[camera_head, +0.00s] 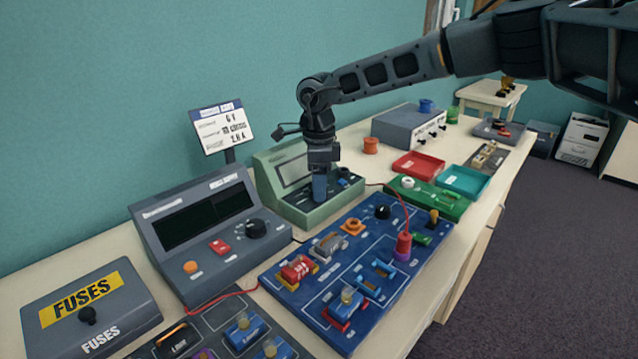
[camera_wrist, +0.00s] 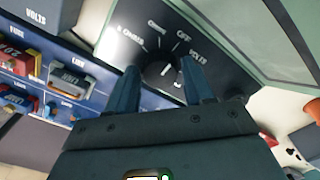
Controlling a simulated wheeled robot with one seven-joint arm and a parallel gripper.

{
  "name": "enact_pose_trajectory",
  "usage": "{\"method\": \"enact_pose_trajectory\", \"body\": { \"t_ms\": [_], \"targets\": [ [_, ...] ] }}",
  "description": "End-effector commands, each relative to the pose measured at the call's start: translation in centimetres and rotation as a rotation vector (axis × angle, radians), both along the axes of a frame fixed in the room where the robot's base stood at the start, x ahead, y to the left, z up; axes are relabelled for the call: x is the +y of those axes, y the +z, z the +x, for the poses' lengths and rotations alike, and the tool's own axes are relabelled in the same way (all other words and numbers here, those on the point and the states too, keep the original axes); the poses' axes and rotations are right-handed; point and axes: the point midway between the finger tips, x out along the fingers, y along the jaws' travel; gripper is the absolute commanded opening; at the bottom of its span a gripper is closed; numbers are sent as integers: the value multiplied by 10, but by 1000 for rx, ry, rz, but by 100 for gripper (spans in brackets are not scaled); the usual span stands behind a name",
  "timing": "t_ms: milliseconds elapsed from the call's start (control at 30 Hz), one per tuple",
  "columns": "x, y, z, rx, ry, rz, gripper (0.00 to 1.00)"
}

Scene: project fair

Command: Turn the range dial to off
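The green meter (camera_head: 268,178) stands on the bench with a pale display and a dark control panel. Its range dial (camera_wrist: 160,73) is a dark round knob with a small white mark, ringed by white labels; one looks like OFF and one reads VOLTS. I cannot tell exactly which label the mark meets. My gripper (camera_wrist: 158,68) points down at the panel, one finger on each side of the dial, with the fingers apart. I cannot tell if they touch the knob. In the head view my gripper (camera_head: 320,190) hides the dial.
A grey power supply (camera_head: 165,215) with a black knob stands left of the meter. A blue circuit board (camera_head: 300,300) lies in front. A sign (camera_head: 221,127) rises behind. Red tray (camera_head: 418,166), teal tray (camera_head: 465,181) and a grey box (camera_head: 400,130) are to the right.

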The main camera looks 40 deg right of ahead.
Motion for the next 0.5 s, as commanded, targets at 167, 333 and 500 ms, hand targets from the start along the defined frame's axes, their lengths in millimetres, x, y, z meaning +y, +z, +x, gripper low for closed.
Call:
{"method": "enact_pose_trajectory", "body": {
  "t_ms": [167, 333, 500],
  "targets": [
    [0, 0, 0, 1, -1, -1, 68],
    [0, 0, 0, 1, -1, -1, 68],
    [-1, 9, 0, -1, -1, -1, 68]
  ]
}}
